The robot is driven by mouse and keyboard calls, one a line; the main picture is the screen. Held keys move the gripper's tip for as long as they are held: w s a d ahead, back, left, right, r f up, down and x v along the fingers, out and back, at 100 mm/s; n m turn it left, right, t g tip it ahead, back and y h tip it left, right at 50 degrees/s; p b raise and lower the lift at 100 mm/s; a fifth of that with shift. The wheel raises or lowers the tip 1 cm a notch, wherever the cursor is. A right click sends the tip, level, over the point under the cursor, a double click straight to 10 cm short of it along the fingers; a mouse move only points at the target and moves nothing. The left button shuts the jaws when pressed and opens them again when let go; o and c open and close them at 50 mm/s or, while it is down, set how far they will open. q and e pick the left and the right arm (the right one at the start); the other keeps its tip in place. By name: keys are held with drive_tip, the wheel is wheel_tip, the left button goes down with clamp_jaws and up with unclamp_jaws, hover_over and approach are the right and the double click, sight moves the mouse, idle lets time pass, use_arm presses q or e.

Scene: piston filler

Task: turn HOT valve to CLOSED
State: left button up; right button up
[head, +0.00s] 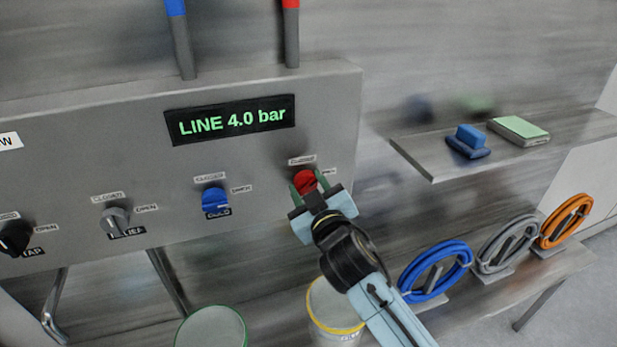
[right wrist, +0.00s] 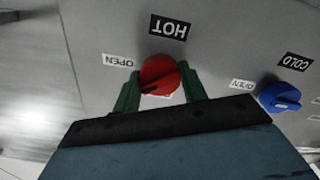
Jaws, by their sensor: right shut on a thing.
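The red HOT valve knob (head: 305,181) sits at the right end of the grey panel, with a CLOSED label (head: 302,160) above it and an OPEN label (head: 329,170) to its right. My right gripper (head: 306,186) reaches up to the panel from below, its green fingers shut on the knob from both sides. In the right wrist view the picture is upside down: the red knob (right wrist: 160,75) is between the green fingers (right wrist: 160,92), under the HOT label (right wrist: 169,28). The gripper body partly hides the label below it. I cannot tell exactly where the knob points. My left gripper is not in view.
The blue COLD knob (head: 213,197) is left of the red one, then a grey knob (head: 115,220) and a black knob (head: 15,238). A display (head: 231,119) reads LINE 4.0 bar. A shelf (head: 432,170) and coiled hoses (head: 436,270) are at right; containers (head: 336,305) stand below.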

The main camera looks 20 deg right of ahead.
drive_tip(key=n+p, duration=0.3)
drive_tip(key=n, duration=0.2)
drive_tip(key=shift+r+n, duration=0.15)
drive_tip(key=shift+n, duration=0.15)
drive_tip(key=shift+n+p, duration=1)
drive_tip(key=shift+n, duration=1.2)
drive_tip(key=o, duration=1)
drive_tip(key=shift+s+d+b, duration=0.15)
drive_tip(key=shift+s+b, duration=0.4)
drive_tip(key=shift+s, duration=2.8)
drive_tip(key=shift+s+d+b, duration=0.1)
drive_tip(key=shift+s+b, duration=0.45)
drive_tip(key=shift+s, duration=2.75)
